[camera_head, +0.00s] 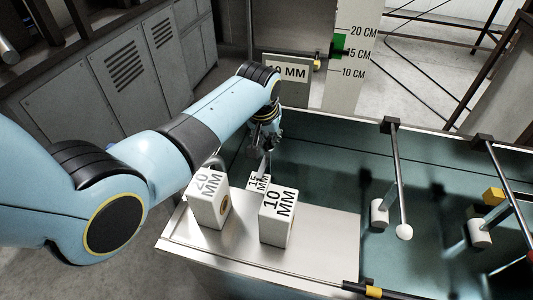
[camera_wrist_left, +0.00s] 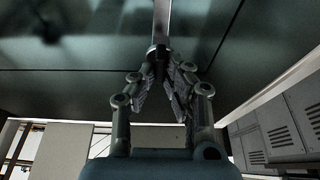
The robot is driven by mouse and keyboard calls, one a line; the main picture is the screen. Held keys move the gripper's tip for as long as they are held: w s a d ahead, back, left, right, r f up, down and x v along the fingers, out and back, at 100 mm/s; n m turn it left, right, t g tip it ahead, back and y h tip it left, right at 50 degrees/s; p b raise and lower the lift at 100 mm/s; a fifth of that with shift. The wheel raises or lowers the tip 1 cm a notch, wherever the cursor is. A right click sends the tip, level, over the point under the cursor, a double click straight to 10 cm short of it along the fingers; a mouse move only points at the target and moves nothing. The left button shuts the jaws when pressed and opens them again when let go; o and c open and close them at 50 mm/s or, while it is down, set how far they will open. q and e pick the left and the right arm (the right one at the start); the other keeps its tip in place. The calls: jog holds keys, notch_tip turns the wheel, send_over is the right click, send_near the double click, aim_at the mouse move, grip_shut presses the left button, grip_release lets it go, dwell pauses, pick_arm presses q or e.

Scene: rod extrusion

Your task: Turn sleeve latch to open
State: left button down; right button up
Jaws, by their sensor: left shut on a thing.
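My left gripper (camera_head: 268,150) reaches over the near-left side of the dark green table bed, behind the white blocks. In the left wrist view its two fingers (camera_wrist_left: 162,62) close together at the tips on a narrow metal bar (camera_wrist_left: 161,22). The bar runs away from the fingertips toward the top of the picture. In the head view the fingertips are small, and a pale bar (camera_head: 265,168) shows just below them, beside the 15 MM block (camera_head: 259,181). I cannot tell whether this bar is the sleeve latch. My right gripper is not in view.
The 20 MM block (camera_head: 208,200) and 10 MM block (camera_head: 278,217) stand on a metal shelf (camera_head: 325,232) close to the left gripper. Dark rods with white ends (camera_head: 404,232) cross the bed at right. A height scale (camera_head: 350,60) stands behind. Grey cabinets (camera_head: 130,75) line the left.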

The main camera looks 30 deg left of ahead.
pick_arm(q)
jog(key=shift+s+f, duration=0.1)
dwell(0.4)
jog(key=shift+m+p, duration=0.5)
jog(key=shift+m, duration=0.1)
jog(key=shift+m+h, duration=0.4)
jog(key=shift+m+h+p, duration=0.3)
jog(key=shift+m+p, duration=0.3)
jog(key=shift+m, duration=0.5)
